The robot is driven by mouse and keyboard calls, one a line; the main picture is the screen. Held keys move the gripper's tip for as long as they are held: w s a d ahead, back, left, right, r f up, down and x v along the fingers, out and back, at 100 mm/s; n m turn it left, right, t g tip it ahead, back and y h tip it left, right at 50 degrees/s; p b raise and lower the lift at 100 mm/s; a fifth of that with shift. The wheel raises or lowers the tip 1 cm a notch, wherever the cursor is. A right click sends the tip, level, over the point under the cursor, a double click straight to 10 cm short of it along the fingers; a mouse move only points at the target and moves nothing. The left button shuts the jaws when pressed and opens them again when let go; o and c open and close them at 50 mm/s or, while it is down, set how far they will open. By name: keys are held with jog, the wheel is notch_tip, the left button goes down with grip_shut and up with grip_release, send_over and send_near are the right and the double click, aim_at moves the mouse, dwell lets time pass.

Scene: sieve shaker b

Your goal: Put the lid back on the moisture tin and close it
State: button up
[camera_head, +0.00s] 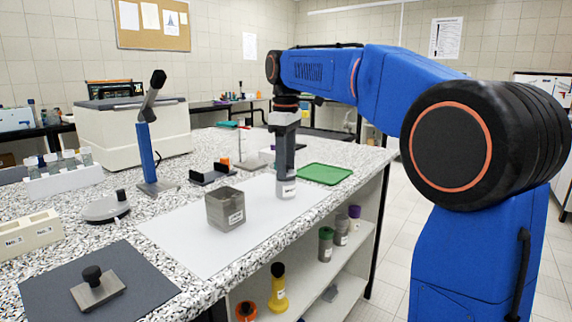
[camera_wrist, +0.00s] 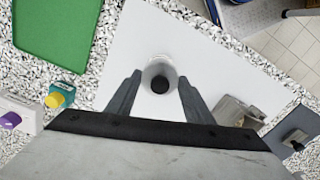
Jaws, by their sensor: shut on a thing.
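My gripper (camera_head: 285,172) points straight down over the white sheet and is shut on a small grey labelled cylinder (camera_head: 286,190). In the wrist view the cylinder (camera_wrist: 158,68) sits between the fingers, with a dark round centre; I cannot tell whether that is a knob or an opening. It seems to stand upright on or just above the sheet. A square, open-topped grey tin (camera_head: 226,209) with a label stands to its left, also in the wrist view (camera_wrist: 238,112). A square grey lid with a black knob (camera_head: 98,291) lies on the dark mat.
The white sheet (camera_head: 185,236) is otherwise clear. A green tray (camera_head: 324,174) lies right. Bottles stand on the shelf below.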

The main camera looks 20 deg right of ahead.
jog(key=shift+f, duration=0.55)
dwell(1.0)
jog(key=o, duration=1.1)
jog(key=shift+r, duration=0.15)
jog(key=shift+r, duration=3.4)
